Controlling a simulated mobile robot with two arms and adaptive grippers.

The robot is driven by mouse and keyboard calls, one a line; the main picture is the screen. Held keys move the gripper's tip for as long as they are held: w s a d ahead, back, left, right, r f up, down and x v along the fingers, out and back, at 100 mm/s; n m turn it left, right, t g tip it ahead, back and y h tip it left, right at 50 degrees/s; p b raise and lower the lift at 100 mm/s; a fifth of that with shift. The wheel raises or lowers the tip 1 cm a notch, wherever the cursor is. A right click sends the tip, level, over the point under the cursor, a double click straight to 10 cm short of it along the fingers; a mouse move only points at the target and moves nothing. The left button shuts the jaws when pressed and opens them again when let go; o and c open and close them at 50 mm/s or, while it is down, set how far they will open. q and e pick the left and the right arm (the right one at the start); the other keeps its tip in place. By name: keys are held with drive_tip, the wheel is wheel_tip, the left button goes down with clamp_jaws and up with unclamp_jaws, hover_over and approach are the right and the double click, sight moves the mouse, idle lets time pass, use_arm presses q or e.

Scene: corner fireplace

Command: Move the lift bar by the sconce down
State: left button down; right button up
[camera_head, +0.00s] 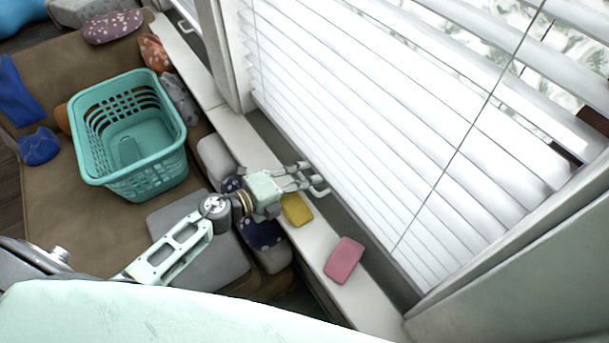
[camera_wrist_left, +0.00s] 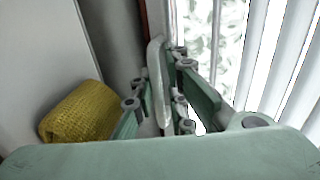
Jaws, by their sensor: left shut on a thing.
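My left gripper (camera_head: 307,175) reaches over the window sill to the lower edge of the white slatted blind (camera_head: 380,110). Its fingers are shut on the lift bar (camera_head: 321,191), a small white handle at the bottom of the blind. In the left wrist view the lift bar (camera_wrist_left: 155,65) stands between the fingers (camera_wrist_left: 177,85), and part of it is hidden by them. The blind hangs low at this window, and bright slats fill the right of the wrist view. No sconce can be made out. My right gripper is not in view.
A yellow sponge-like block (camera_head: 297,209) and a pink one (camera_head: 344,260) lie on the sill (camera_head: 310,238). A teal laundry basket (camera_head: 130,130) stands on the brown sofa (camera_head: 60,200) among cushions. A thin cord (camera_head: 470,128) crosses the blind.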

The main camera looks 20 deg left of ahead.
use_arm(q)
drive_tip(key=shift+s+f, duration=0.1)
drive_tip(key=shift+f, duration=0.05)
drive_tip(key=c, duration=1.8)
unclamp_jaws()
drive_tip(key=shift+c, duration=0.2)
